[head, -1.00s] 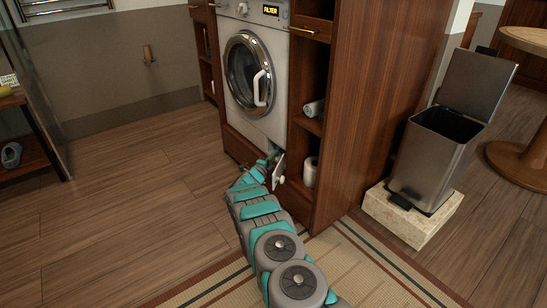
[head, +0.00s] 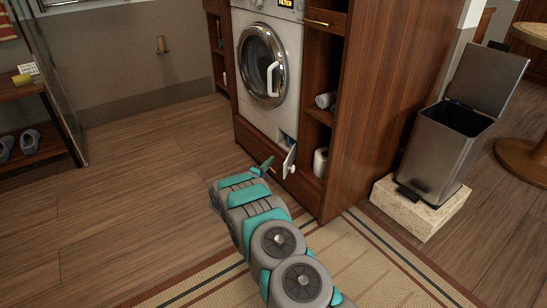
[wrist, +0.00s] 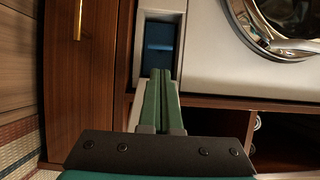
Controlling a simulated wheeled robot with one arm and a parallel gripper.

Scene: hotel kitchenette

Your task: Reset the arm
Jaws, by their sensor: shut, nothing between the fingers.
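My gripper (head: 267,165) is low in front of the washing machine (head: 268,65), in the middle of the head view. Its green fingers are together and empty; they also show in the wrist view (wrist: 162,74). My arm reaches forward over the striped rug. A small white flap (head: 289,161) at the machine's lower right stands open, just right of my fingers in the head view. In the wrist view the open filter recess (wrist: 160,48), with something blue inside, lies just beyond the fingertips. The fingers look apart from the flap.
The wooden cabinet (head: 340,120) surrounds the machine, with rolls on its side shelves. A metal pedal bin (head: 447,150) with its lid up stands on a stone block (head: 418,208) at right. A shoe rack (head: 35,150) is at far left. The wooden floor (head: 130,200) at left is clear.

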